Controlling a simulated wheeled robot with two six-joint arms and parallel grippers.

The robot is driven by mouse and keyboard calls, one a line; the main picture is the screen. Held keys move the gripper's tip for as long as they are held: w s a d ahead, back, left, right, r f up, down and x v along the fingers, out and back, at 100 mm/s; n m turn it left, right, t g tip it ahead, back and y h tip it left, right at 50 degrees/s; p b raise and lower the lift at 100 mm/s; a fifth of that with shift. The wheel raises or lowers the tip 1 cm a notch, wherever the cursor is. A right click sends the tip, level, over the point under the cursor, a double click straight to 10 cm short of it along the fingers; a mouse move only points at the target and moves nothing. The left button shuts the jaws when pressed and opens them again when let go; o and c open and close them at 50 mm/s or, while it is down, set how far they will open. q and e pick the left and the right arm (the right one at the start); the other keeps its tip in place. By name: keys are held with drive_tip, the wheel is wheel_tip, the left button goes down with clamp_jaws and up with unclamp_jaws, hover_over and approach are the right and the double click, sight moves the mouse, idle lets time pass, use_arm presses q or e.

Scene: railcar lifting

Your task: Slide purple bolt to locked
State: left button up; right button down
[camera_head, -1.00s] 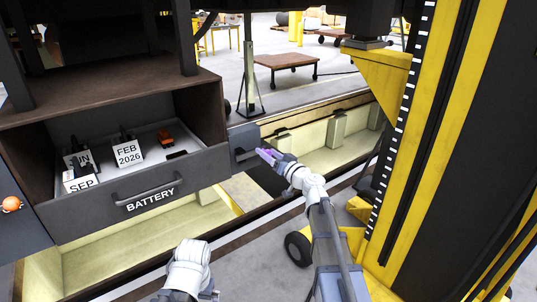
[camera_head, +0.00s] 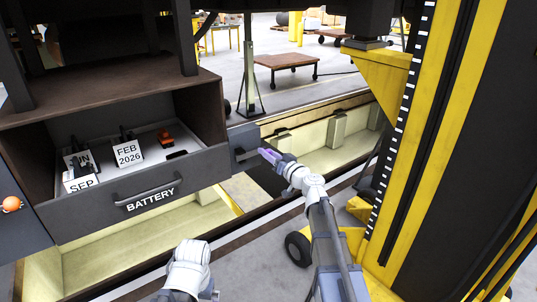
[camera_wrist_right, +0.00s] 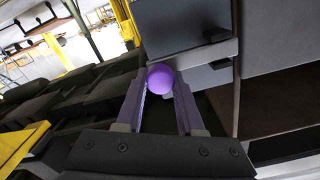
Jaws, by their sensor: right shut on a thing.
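The purple bolt's round knob (camera_wrist_right: 160,79) shows in the right wrist view, between the two finger tips of my right gripper (camera_wrist_right: 159,88). The fingers are shut on it. Behind the knob is a grey panel with a pale metal strip. In the head view my right gripper (camera_head: 269,156) is at the grey panel (camera_head: 244,143) to the right of the battery drawer, and the knob itself is too small and hidden by the fingers to make out. My left arm shows at the bottom of the head view, but its gripper is not seen.
An orange ball (camera_head: 11,204) is at the far left. A yellow and black lifting column (camera_head: 430,150) stands close to the right of my right arm. A pit lies below.

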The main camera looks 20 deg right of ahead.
idle(0.9)
drive_tip(key=a, duration=0.1)
drive_tip(key=s+a, duration=0.1)
drive_tip(key=a, duration=0.2)
drive_tip(key=shift+s+a, duration=0.35)
drive_tip(key=shift+d, duration=0.1)
drive_tip(key=c, duration=0.5)
unclamp_jaws()
approach(251, 154)
drive_tip(key=shift+s+d+r, duration=0.15)
drive_tip(key=shift+s+r, duration=0.05)
drive_tip(key=shift+s, duration=0.45)
